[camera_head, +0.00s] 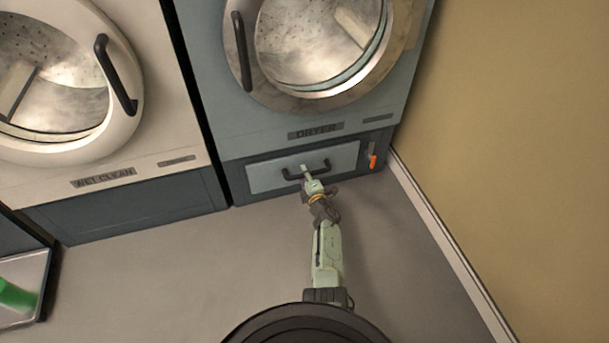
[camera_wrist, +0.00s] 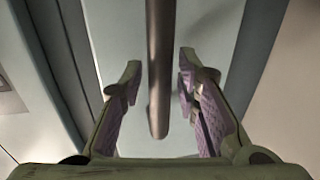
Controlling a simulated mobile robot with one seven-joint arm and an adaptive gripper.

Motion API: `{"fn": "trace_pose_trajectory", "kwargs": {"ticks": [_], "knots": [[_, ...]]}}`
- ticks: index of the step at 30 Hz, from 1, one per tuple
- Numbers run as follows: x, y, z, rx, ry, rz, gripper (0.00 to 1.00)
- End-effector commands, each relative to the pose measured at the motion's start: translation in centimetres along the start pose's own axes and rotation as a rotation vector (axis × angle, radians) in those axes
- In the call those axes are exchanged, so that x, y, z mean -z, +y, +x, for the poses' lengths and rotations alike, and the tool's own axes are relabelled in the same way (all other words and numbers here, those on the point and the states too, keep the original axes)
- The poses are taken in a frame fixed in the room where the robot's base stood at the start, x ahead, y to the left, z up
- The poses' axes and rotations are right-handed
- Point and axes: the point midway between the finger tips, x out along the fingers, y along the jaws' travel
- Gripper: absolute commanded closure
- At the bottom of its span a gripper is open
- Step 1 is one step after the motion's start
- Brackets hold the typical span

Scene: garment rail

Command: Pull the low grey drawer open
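The low grey drawer (camera_head: 266,179) sits under the dryer, its front flush with the surround and apparently closed. Its dark bar handle (camera_head: 291,175) runs across the front, and the gripper hides part of it. In the wrist view the handle (camera_wrist: 160,95) stands upright in the picture as a long bar between my fingers. My gripper (camera_head: 307,174) is at the drawer front, by the handle. In the wrist view my gripper (camera_wrist: 160,68) is open, with one finger on each side of the bar and a visible gap to both.
The dryer (camera_head: 240,120) rises above the drawer, and a wet-clean machine (camera_head: 160,145) stands to its left. An orange tag or lever (camera_head: 373,162) is right of the drawer. A tan wall (camera_head: 510,120) closes the right. The floor (camera_head: 190,270) before the drawer is clear.

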Motion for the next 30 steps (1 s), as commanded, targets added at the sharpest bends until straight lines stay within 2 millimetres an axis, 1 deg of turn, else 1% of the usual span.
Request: {"fn": "trace_pose_trajectory", "kwargs": {"ticks": [1, 12, 30], "knots": [[0.02, 0.0, 0.0, 0.0, 0.0, 0.0, 0.76], [0.03, 0.0, 0.01, 0.0, 0.0, 0.0, 1.0], [0.05, 0.02, 0.03, 0.0, 0.001, 0.0, 1.0]]}}
